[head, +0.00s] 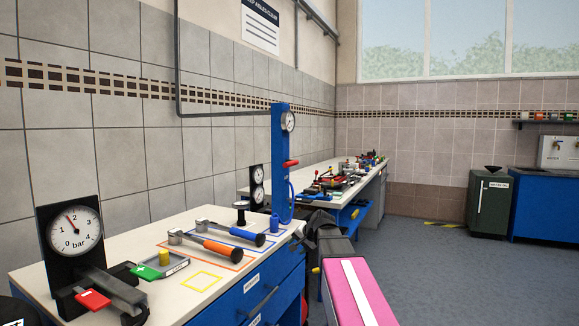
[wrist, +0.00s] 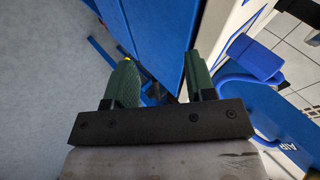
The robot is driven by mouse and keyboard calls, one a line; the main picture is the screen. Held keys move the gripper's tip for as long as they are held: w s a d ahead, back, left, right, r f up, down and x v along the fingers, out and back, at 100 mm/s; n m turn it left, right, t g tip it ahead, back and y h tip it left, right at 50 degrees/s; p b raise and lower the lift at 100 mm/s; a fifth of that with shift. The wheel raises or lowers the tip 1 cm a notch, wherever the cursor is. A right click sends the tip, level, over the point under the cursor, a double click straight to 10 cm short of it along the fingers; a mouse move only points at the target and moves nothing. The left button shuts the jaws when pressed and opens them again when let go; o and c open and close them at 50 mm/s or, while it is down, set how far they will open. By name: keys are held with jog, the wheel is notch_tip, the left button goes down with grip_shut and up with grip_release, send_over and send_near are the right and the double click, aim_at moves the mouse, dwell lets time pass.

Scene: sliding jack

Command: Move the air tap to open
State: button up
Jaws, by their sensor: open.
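A blue post (head: 281,165) with a round gauge (head: 289,121) stands at the far end of the near bench in the head view. A small red lever (head: 290,163) sticks out to the right from it; I cannot tell for certain that it is the air tap. In the wrist view a blue part (wrist: 285,125) lettered AIR is at right, apart from my fingers; no red lever shows there. My gripper (wrist: 160,60) is open and empty, with green fingers pointing past blue cabinet panels. In the head view it is mostly hidden by my arm.
A second bench (head: 330,170) stands behind. The floor (head: 430,240) at right is clear.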

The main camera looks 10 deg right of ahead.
jog(key=w+d+r+m+t+y, duration=0.1)
jog(key=w+r+t, duration=0.15)
jog(key=r, duration=0.65)
jog(key=w+d+r+m+t+y, duration=0.1)
jog(key=w+d+r, duration=0.15)
jog(key=r, duration=0.55)
jog(key=m+t+y, duration=0.1)
jog(key=m+t, duration=0.1)
send_near(291, 164)
jog(key=x, duration=1.1)
jog(key=shift+w, duration=0.2)
grip_shut()
